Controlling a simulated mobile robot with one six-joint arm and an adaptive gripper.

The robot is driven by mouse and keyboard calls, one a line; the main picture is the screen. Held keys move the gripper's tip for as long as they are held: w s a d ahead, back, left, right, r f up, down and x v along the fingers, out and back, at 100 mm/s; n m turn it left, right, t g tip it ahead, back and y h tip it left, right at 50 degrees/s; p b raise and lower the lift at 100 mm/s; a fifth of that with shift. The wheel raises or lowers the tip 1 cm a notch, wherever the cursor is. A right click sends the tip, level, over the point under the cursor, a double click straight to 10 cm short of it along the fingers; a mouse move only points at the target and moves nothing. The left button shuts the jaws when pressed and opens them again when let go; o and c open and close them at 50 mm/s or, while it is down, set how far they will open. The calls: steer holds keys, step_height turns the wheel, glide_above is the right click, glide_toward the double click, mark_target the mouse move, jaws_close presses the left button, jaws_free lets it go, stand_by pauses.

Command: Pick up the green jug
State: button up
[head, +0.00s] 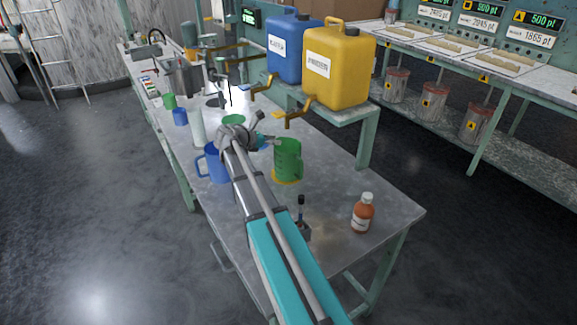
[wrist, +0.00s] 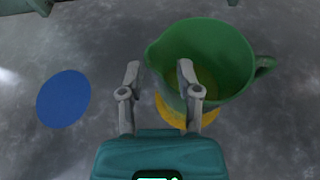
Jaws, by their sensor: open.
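The green jug (head: 288,158) stands upright on the grey workbench on a yellow disc (head: 285,178), with its handle on the right. In the wrist view the green jug (wrist: 205,60) is seen from above, at upper right, with its open mouth showing. My gripper (head: 268,141) is just left of the jug in the head view. In the wrist view my gripper (wrist: 160,75) is open and empty, its right finger overlapping the near rim of the jug. I cannot tell whether that finger touches it.
A blue jug (head: 217,163) stands left of my arm. A brown bottle (head: 363,212) stands at the bench's right front. Blue (head: 294,48) and yellow (head: 338,65) canisters with taps sit on a raised shelf behind. A blue disc (wrist: 63,99) lies bare at left.

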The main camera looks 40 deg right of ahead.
steer(key=shift+b+x, duration=0.45)
steer(key=shift+x, duration=1.25)
steer(key=shift+c, duration=0.3)
jaws_close()
